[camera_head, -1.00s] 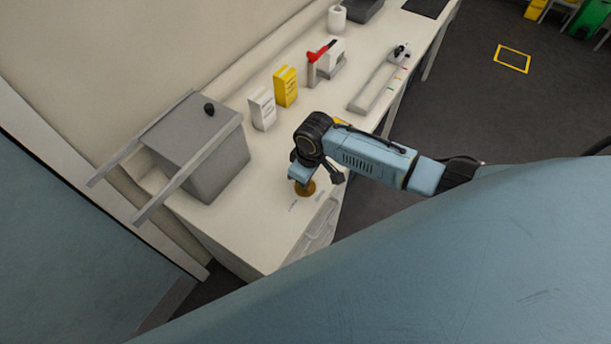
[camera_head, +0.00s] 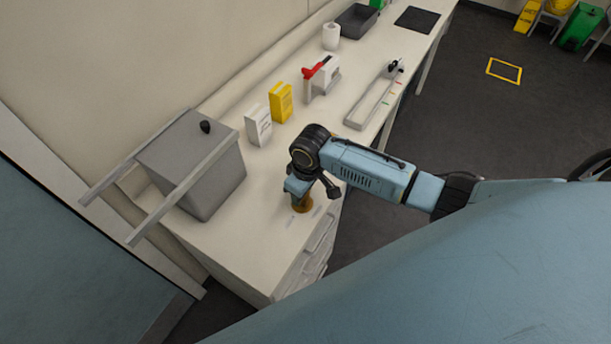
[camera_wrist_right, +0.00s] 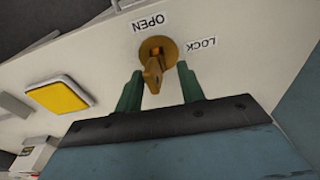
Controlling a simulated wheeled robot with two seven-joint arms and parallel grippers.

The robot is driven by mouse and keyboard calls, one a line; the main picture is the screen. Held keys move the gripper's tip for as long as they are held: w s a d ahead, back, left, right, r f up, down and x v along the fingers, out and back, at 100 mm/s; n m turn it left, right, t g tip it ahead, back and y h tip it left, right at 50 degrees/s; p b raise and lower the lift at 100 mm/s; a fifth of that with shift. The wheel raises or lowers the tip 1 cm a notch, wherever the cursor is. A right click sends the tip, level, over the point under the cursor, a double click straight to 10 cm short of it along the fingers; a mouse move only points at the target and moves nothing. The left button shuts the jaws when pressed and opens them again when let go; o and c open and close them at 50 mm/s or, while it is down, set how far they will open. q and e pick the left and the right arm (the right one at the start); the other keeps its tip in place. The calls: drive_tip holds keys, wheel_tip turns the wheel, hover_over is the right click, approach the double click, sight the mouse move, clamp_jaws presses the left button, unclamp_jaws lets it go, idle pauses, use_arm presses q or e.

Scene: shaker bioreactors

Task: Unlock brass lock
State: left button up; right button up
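The brass lock (camera_head: 302,205) sits on the white bench near its front edge, partly hidden under my right gripper (camera_head: 299,188). In the right wrist view the lock (camera_wrist_right: 155,47) is a round brass base with a raised brass handle. The labels OPEN (camera_wrist_right: 148,22) and LOCK (camera_wrist_right: 201,45) are beside it. My right gripper (camera_wrist_right: 158,75) is open, its two green fingers on either side of the handle. Gaps show between handle and fingers; I see no contact. My left gripper is not in view.
A grey lidded box (camera_head: 195,165) with two rails stands left of the lock. White (camera_head: 257,125) and yellow (camera_head: 281,102) cartons stand behind. A yellow square pad (camera_wrist_right: 59,96) lies near the lock in the wrist view. The bench between box and lock is clear.

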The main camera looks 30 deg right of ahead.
wheel_tip(320, 180, up, 12)
drive_tip(key=s, duration=0.1)
drive_tip(key=shift+s+d+f, duration=0.2)
drive_tip(key=shift+d+f, duration=0.05)
drive_tip(key=shift+d, duration=0.05)
